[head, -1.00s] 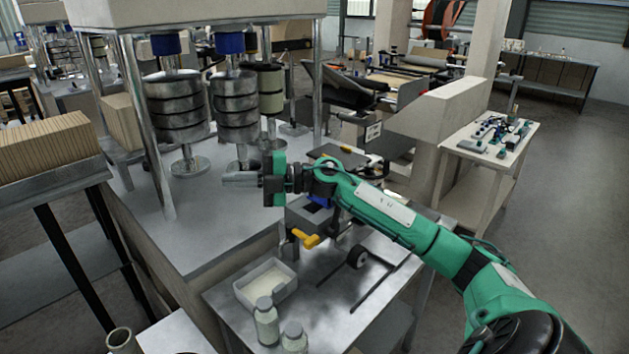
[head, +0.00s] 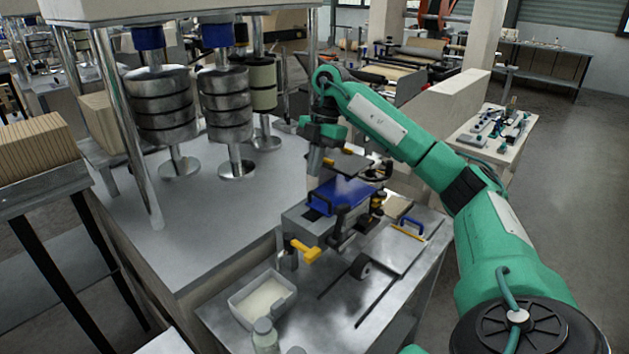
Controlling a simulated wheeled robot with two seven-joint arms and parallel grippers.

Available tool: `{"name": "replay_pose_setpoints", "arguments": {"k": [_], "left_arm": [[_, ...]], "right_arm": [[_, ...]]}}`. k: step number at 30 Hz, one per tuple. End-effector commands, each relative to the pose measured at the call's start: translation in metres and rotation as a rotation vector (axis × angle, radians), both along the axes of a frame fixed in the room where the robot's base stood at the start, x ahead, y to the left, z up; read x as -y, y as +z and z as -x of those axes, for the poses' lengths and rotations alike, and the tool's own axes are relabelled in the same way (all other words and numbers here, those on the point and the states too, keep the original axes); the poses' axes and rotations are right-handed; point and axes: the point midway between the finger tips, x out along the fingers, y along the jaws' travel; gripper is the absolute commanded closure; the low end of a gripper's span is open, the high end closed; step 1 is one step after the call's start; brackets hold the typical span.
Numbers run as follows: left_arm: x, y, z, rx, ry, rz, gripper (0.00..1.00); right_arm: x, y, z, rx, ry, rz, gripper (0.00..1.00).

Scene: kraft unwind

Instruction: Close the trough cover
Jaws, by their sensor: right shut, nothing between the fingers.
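A grey box-shaped unit (head: 298,222), which looks like the trough, sits on the metal table. A blue panel (head: 345,194), which looks like its cover, lies over the top of it. A dark gap shows at the panel's left front, so I cannot tell whether it is fully closed. My right gripper (head: 313,182) points down just behind the panel's left end. It is shut and empty; I cannot tell if it touches the panel. My left gripper is not in view.
A yellow handle (head: 305,251) sticks out at the unit's front. A white tray (head: 263,297) and a bottle (head: 265,337) stand at the table's front. Metal rollers (head: 160,105) hang on the left. A plate with a blue handle (head: 411,224) lies at the right.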

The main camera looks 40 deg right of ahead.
Motion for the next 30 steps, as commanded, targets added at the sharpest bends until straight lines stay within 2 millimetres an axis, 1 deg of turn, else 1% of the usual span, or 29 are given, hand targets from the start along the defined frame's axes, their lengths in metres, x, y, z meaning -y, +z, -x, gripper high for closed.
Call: {"name": "replay_pose_setpoints", "arguments": {"k": [5,18,19,21,24,30], "left_arm": [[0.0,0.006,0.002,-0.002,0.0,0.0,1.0],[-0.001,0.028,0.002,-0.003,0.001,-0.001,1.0],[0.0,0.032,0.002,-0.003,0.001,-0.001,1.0],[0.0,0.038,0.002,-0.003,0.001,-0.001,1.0],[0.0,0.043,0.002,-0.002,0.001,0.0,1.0],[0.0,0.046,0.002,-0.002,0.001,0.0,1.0]], "right_arm": [[-0.006,-0.019,0.001,-0.004,0.003,-0.001,1.0],[-0.031,-0.091,0.003,-0.003,0.006,-0.004,1.0],[-0.027,-0.089,0.003,0.001,0.003,-0.003,1.0],[-0.013,-0.085,0.001,0.001,0.001,-0.003,1.0],[-0.002,-0.084,0.0,0.0,0.002,-0.003,1.0],[0.008,-0.084,-0.001,0.002,0.004,-0.003,1.0]]}}
